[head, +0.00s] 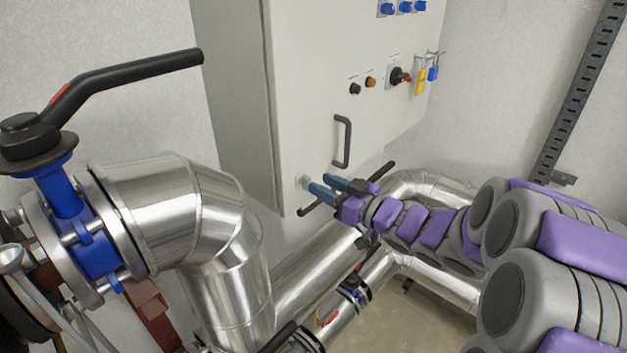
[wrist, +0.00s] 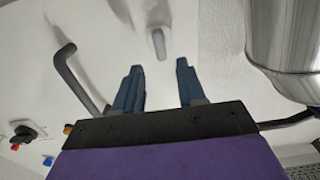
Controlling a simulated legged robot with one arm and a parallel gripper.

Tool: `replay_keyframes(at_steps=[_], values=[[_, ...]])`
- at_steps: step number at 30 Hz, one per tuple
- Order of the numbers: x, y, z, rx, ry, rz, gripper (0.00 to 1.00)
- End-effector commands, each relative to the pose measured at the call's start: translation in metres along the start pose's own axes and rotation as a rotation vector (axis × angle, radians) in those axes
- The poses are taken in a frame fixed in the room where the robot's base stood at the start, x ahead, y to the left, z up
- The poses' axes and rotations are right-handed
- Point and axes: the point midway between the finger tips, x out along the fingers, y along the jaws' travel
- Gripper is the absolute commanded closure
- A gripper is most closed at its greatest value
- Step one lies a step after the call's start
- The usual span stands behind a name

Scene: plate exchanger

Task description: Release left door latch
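The cabinet door (head: 305,110) is a pale grey panel and appears shut. A small grey latch (head: 304,182) sits near its lower left corner. In the wrist view the latch (wrist: 158,44) is a short rounded grey piece, lined up with the gap between my fingers and just beyond their tips. My gripper (head: 313,187) has blue-grey fingers pointing at the latch from the right. In the wrist view my gripper (wrist: 158,66) is open with nothing between its fingers. I cannot tell whether a finger touches the latch.
A black door handle (head: 342,141) stands out right of the latch, also left in the wrist view (wrist: 72,75). Silver pipes (head: 215,230) run left of and below the cabinet. A black valve lever (head: 125,72) juts out at left. Knobs and padlocks (head: 420,80) are upper right.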

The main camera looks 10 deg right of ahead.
Motion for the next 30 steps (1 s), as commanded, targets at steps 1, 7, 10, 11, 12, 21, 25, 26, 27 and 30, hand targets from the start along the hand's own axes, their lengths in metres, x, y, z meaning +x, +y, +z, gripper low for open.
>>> replay_keyframes(at_steps=[1,7,10,11,12,21,25,26,27,30], values=[[0.008,-0.001,0.000,0.001,0.002,-0.004,0.60],[0.030,-0.001,0.000,0.000,0.000,-0.001,0.60],[0.036,-0.001,0.000,0.000,0.001,-0.001,0.60],[0.037,-0.001,0.000,0.001,0.000,-0.001,0.60],[0.038,0.000,0.000,0.001,0.000,-0.001,0.60],[0.039,0.000,0.000,0.001,-0.001,0.001,0.60],[0.039,0.000,0.000,0.001,-0.001,0.001,0.71],[0.039,0.000,0.000,0.001,-0.001,0.001,0.73],[0.039,0.000,0.000,0.000,-0.001,0.001,0.77],[0.039,0.000,0.000,0.000,-0.001,0.001,0.87]])
